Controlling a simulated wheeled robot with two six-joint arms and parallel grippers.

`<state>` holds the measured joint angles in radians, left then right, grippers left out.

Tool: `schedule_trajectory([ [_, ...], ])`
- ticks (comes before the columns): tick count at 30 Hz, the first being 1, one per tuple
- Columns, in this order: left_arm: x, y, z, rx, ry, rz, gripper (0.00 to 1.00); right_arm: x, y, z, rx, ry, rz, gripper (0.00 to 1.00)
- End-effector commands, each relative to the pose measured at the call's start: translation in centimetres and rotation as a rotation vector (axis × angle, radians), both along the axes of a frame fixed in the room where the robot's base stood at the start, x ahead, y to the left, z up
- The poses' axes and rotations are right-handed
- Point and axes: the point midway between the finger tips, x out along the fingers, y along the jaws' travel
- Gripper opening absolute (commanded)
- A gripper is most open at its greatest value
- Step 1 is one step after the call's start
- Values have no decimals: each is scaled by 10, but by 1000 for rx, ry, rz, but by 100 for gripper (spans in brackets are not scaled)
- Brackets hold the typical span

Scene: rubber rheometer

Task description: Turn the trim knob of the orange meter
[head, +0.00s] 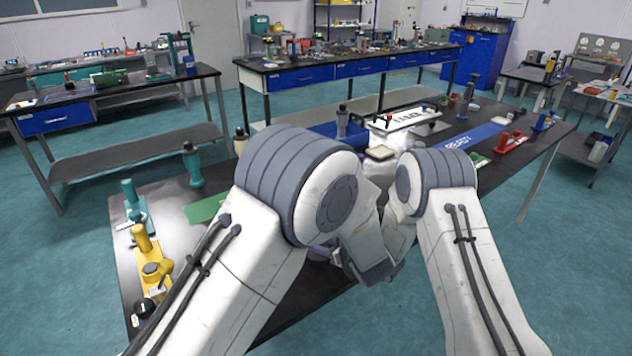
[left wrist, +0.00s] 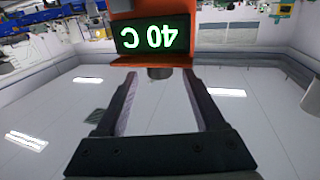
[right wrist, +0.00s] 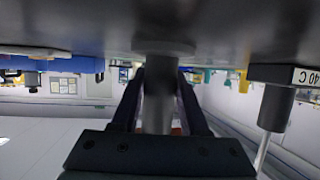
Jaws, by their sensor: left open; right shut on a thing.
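The orange meter (left wrist: 165,9) shows upside down at the top of the left wrist view, its lit display (left wrist: 153,38) reading 40 C in green-white characters. A short dark knob (left wrist: 160,73) sticks out below it. My left gripper (left wrist: 160,80) is open, with its fingertips close to either side of the knob; I cannot tell if they touch it. My right gripper (right wrist: 160,82) is shut on a dark grey cylindrical post (right wrist: 158,105) in the right wrist view. In the head view my arms hide the meter and both gripper tips.
A dark cylinder (right wrist: 276,108) with a 40 C label (right wrist: 306,77) stands right of my right gripper. In the head view, a yellow device (head: 150,262) and teal devices (head: 192,165) stand on the near bench. A white tray (head: 407,119) lies at its back.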

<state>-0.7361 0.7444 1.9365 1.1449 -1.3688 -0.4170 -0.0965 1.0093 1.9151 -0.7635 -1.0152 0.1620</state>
Motion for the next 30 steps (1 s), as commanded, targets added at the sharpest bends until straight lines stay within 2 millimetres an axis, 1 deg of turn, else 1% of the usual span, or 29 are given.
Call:
schedule_trajectory([
  [1,-11,-6,0,1,0,-4,71,0,0,0,0,0,0,0],
  [3,-24,-10,0,0,0,-4,71,0,0,0,0,0,0,0],
  [6,-39,-16,0,0,-1,-3,71,0,0,0,0,0,0,0],
  [10,-52,-20,1,-1,-1,-1,71,0,0,0,0,0,0,0],
  [15,-57,-21,0,-1,-1,1,71,0,0,0,0,0,0,0],
  [30,-57,-22,0,-1,-1,1,71,0,0,0,0,0,0,0],
])
